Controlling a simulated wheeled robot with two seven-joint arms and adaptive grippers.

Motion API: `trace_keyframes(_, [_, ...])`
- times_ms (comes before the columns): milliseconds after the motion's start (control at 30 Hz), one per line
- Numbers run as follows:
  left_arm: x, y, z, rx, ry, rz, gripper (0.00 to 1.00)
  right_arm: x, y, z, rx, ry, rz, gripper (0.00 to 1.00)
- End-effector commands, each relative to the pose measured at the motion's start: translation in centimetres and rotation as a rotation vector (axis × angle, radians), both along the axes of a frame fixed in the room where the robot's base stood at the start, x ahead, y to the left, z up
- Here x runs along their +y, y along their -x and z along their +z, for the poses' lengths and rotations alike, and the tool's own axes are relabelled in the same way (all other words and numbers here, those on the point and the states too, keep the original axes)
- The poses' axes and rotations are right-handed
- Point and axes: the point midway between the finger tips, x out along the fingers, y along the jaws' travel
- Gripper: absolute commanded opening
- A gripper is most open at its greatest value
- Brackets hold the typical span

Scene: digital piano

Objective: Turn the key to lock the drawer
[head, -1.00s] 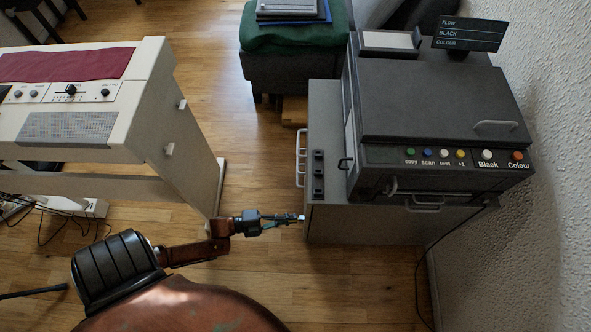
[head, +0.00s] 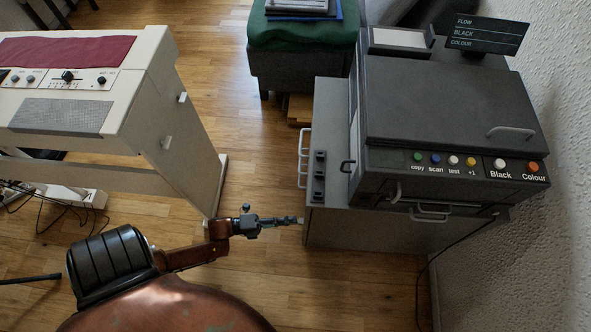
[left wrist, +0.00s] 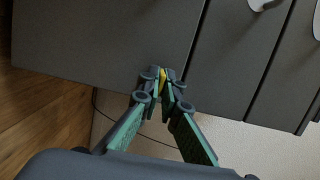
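The grey drawer cabinet (head: 330,228) stands under the copier, with metal handles on its left-facing front. In the left wrist view its dark drawer fronts (left wrist: 235,60) show slanted seams between them. My left gripper (head: 298,220) reaches to the lower front of the cabinet. In the left wrist view my left gripper (left wrist: 163,78) has its fingertips together on a small yellow piece, the key (left wrist: 163,74), right at the drawer front. The fingertips hide most of the key, and the lock cannot be seen. My right gripper is out of view.
A dark copier (head: 440,110) with coloured buttons sits on the cabinet. A white digital piano (head: 150,90) stands at the left, with wooden floor (head: 240,180) between. A green-topped stool (head: 303,35) is behind. A black cable (head: 428,265) hangs at the right.

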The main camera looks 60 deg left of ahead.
Motion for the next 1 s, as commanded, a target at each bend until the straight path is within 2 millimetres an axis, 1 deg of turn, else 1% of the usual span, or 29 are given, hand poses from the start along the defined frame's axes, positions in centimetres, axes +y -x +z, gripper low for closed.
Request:
trace_keyframes(33, [-0.7, -0.26, 0.07, -0.018, -0.012, -0.009, 0.0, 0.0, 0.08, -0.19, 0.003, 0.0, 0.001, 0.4])
trace_keyframes(267, [-0.73, -0.28, 0.25, -0.03, -0.026, -0.011, 0.0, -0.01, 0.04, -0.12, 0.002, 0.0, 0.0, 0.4])
trace_keyframes(300, [-0.72, -0.27, 0.25, -0.03, -0.026, -0.011, 0.05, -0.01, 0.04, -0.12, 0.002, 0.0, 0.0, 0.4])
trace_keyframes(600, [-0.28, -0.12, 0.18, -0.026, -0.025, -0.004, 0.25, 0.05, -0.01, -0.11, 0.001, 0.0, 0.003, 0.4])
trace_keyframes(1000, [-0.01, 0.1, 0.04, -0.022, -0.026, -0.001, 0.25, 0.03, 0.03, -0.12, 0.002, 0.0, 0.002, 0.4])
